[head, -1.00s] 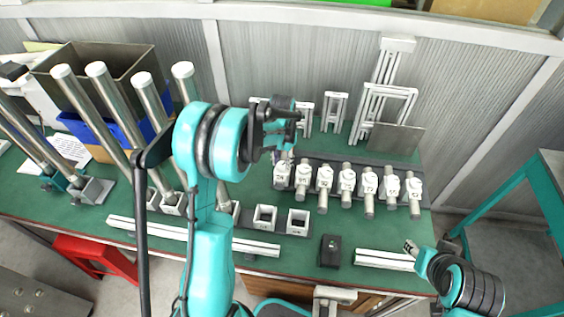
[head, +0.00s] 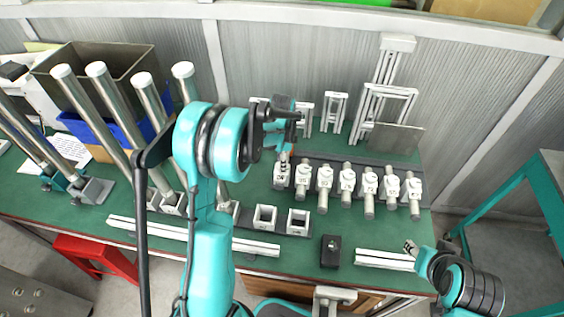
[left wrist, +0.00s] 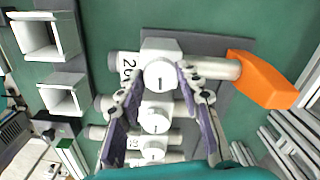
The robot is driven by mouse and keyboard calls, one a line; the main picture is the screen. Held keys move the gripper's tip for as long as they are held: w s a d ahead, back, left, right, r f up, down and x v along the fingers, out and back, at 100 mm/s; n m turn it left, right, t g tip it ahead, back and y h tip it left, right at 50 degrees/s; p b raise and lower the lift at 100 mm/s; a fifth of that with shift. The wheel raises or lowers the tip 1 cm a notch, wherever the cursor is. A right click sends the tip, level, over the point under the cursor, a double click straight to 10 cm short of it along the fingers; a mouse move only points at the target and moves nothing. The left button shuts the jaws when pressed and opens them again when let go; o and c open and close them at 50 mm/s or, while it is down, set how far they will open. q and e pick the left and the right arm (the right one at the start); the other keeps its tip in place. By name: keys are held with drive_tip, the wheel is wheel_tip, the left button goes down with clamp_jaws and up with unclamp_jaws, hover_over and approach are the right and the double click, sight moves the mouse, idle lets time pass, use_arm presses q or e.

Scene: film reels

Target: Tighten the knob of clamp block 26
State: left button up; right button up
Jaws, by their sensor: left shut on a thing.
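Clamp block 26 (head: 281,180) is the leftmost white block in the row on the green bench, partly covered by my left gripper (head: 284,157) in the head view. In the left wrist view, the block (left wrist: 158,46) has a label that I read as 26, though its last digit is partly hidden. Its round white knob (left wrist: 160,76) carries a dark mark and faces the camera. The fingers of my left gripper (left wrist: 158,82) flank this knob and are shut on it. My right gripper (head: 411,247) is at the bench's front right, apart from the blocks; its jaw opening is unclear.
Several similar clamp blocks (head: 348,181) with rods stand close to the right. An orange piece (left wrist: 265,80) lies at the rod's end. White square sockets (head: 298,222), a black block (head: 330,251) and white rails (head: 384,260) lie in front. Tall metal tubes (head: 150,100) stand left.

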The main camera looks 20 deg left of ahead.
use_arm(q)
drive_tip(key=shift+m, duration=0.6)
drive_tip(key=o, duration=1.2)
drive_tip(key=shift+c, duration=0.2)
wheel_tip(320, 180, up, 12)
